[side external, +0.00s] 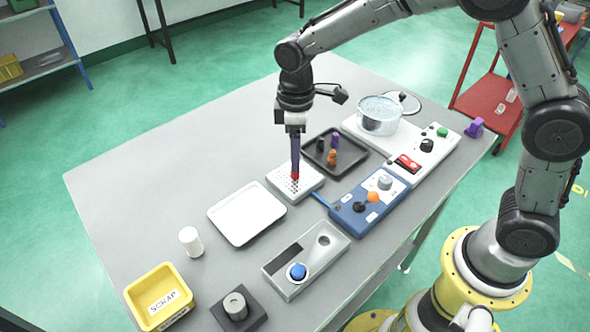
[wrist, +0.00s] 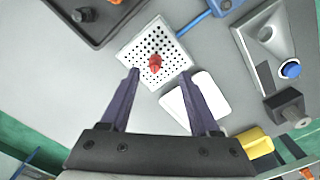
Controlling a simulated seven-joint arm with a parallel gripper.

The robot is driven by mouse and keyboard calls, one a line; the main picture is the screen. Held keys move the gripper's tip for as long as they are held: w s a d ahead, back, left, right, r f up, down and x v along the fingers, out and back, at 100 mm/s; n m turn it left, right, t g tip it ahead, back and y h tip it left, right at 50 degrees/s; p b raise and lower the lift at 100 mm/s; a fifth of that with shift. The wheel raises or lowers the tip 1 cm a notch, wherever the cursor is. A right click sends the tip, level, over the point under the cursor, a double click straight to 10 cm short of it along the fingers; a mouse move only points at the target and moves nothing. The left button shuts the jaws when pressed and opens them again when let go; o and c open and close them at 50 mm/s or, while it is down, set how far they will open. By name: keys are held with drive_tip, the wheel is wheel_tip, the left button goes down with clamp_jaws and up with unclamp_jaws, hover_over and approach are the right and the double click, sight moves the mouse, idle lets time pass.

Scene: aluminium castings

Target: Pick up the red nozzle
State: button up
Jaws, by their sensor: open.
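The red nozzle (wrist: 155,63) stands on a white perforated block (wrist: 133,48), among its rows of holes. In the side external view the nozzle (side external: 295,177) shows as a small red spot, partly hidden by my gripper (side external: 294,168), which points down over the block (side external: 311,184). In the wrist view my gripper (wrist: 159,74) has its two purple fingers apart with nothing held. The nozzle appears between the fingertips, slightly past them. I cannot tell the exact height of the tips above it.
A dark tray (side external: 350,143) with black, purple and orange pieces lies behind the block. A white tray (side external: 245,241) is left of it, and a blue control box (side external: 347,213) is right. A yellow scrap bin (side external: 137,297) stands front left. The table's far left is clear.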

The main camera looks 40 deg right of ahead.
drive_tip(key=shift+w+d+f, duration=0.1)
drive_tip(key=shift+w+f, duration=0.1)
drive_tip(key=shift+f, duration=1.1)
drive_tip(key=shift+w+d+f, duration=0.1)
drive_tip(key=shift+w+f, duration=0.05)
drive_tip(key=shift+f, duration=1.15)
clamp_jaws()
